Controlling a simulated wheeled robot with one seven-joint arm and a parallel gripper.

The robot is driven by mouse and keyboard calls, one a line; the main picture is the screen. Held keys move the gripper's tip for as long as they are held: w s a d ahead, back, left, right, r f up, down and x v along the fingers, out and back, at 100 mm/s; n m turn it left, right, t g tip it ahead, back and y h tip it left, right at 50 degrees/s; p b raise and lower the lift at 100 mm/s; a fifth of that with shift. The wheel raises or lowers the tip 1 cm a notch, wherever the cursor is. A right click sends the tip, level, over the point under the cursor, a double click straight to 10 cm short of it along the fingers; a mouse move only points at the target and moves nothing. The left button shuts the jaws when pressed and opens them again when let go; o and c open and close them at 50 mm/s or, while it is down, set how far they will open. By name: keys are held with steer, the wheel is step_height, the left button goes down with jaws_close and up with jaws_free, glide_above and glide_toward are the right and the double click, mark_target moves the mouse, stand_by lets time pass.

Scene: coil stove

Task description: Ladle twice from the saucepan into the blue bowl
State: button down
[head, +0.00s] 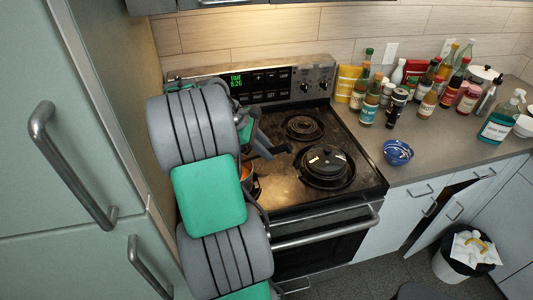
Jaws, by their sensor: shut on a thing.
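The blue bowl (397,152) stands upright on the counter just right of the stove, with a pale pattern on it. The saucepan (253,184) is on the left front of the stove, mostly hidden behind my arm; some orange shows at its top. My gripper (272,148) is above the stove, near the saucepan and left of the bowl. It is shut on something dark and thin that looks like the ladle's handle. The ladle's bowl is hidden, so I cannot tell whether it is in the saucepan or holds anything.
A black lid (325,160) lies over the front right burner. The back coil burner (304,128) is bare. Several bottles and jars (405,98) crowd the counter behind the bowl. A soap bottle (497,122) stands farther right. Bare counter (450,145) lies right of the bowl.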

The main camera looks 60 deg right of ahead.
mark_target(277, 148)
steer(key=shift+r, duration=0.65)
steer(key=shift+f+b, duration=0.3)
steer(key=shift+b, duration=0.2)
steer(key=t+b, duration=0.1)
steer(key=b, duration=0.1)
steer(key=s+f+t+b, duration=0.1)
steer(key=b, duration=0.1)
steer(key=s+t+b, duration=0.1)
steer(key=b, duration=0.1)
steer(key=shift+s+d+f+y, duration=0.15)
steer(key=shift+d+y, duration=0.15)
steer(key=shift+y, duration=0.1)
steer(key=shift+s+b, duration=0.1)
steer(key=shift+b, duration=0.4)
steer(key=t+b, duration=0.1)
steer(key=b, duration=0.3)
steer(key=shift+s+d+m+t+y+b, duration=0.1)
steer(key=shift+s+m+t+y+b, duration=0.2)
steer(key=shift+t, duration=0.1)
steer(key=shift+s+r+t+b, duration=0.15)
steer(key=shift+r+t+b, duration=0.15)
steer(key=shift+b, duration=0.4)
